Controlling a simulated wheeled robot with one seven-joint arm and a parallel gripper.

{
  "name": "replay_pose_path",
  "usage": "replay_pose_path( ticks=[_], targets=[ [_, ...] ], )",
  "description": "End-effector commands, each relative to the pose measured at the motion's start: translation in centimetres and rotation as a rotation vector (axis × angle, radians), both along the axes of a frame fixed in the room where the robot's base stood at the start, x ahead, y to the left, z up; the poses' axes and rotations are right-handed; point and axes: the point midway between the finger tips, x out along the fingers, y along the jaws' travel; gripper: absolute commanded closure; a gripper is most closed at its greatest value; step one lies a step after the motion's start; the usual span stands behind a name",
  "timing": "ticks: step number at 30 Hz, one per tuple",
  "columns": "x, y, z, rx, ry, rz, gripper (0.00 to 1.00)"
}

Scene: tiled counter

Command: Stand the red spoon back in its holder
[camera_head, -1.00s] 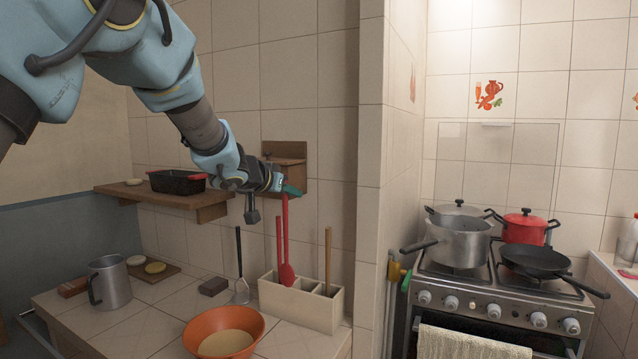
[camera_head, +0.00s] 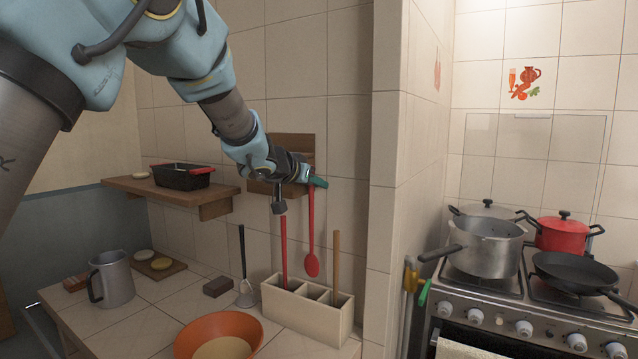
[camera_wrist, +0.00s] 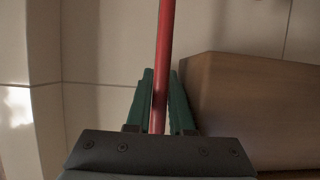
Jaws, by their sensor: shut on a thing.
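My gripper (camera_head: 314,182) is shut on the upper end of the red spoon (camera_head: 312,230), which hangs upright with its bowl down. In the wrist view, the red handle (camera_wrist: 164,60) runs between the green fingers (camera_wrist: 161,100). The pale holder (camera_head: 305,316), a box with several compartments, stands on the tiled counter. The spoon's bowl shows just above the holder's back rim, near the middle; its depth relative to the openings is hard to tell. A second red handle (camera_head: 284,250) stands in the holder's left part, and a wooden handle (camera_head: 336,262) in its right part.
A dark-handled utensil (camera_head: 244,268) stands left of the holder. An orange bowl (camera_head: 218,336) is in front, and a dark block (camera_head: 218,286) lies behind it. A wooden wall piece (camera_head: 292,150) is behind my gripper. A tiled wall edge (camera_head: 382,200) rises to the right.

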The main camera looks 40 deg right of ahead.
Motion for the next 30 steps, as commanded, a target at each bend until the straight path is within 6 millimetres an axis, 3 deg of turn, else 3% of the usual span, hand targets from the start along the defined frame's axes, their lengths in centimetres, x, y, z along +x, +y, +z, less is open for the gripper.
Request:
replay_pose_path(
  ticks=[30],
  targets=[
    [0.0, 0.0, -9.0, 0.000, 0.001, 0.000, 1.00]
  ],
)
